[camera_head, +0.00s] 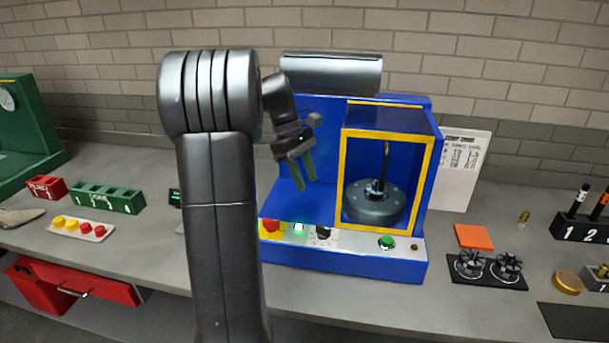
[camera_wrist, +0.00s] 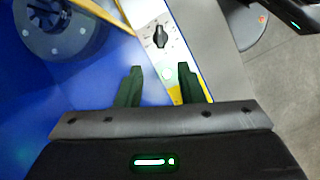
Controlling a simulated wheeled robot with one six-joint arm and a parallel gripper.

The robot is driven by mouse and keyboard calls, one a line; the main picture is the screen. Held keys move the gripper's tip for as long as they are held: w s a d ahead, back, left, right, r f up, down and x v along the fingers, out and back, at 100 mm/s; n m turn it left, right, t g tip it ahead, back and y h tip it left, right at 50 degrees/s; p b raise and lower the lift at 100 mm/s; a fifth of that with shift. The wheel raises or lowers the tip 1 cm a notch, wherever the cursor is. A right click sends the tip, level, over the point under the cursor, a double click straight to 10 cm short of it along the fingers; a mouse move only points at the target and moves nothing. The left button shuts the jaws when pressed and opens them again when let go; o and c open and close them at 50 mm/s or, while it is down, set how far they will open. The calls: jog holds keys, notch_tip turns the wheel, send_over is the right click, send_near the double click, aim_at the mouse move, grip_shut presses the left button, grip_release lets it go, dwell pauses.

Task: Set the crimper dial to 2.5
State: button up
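The crimper (camera_head: 345,262) is a blue machine with a yellow-framed window at its right. Its dial (camera_head: 323,232) is a small black knob on the front panel, between a green-lit button and the window. In the wrist view the dial (camera_wrist: 160,38) sits on a white plate with small markings, too small to read. My gripper (camera_head: 306,182) hangs above the crimper's left part, behind and above the dial. In the wrist view my gripper's green fingers (camera_wrist: 162,75) are apart with nothing between them, short of the dial and not touching it.
A red button (camera_head: 271,226) on yellow, a lit button (camera_head: 299,228) and a green button (camera_head: 387,242) share the panel. A dark round die (camera_head: 374,208) stands behind the window. An orange pad (camera_head: 474,237) lies right; green and red blocks (camera_head: 107,198) stand left.

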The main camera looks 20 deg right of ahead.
jog(key=o, duration=0.6)
jog(key=shift+s, duration=0.1)
jog(key=shift+c, duration=0.2)
jog(key=m+t+h+b, duration=0.1)
jog(key=m+t+b, duration=0.4)
jog(key=m, duration=1.3)
send_near(323, 227)
jog(key=shift+t, duration=0.6)
jog(key=x, duration=0.3)
jog(key=p+x, duration=0.1)
jog(key=x, duration=0.4)
jog(key=shift+s+d+f, duration=0.1)
jog(key=shift+s+f, duration=0.25)
jog(key=shift+f, duration=0.1)
jog(key=shift+c, duration=0.4)
jog(key=c, duration=0.9)
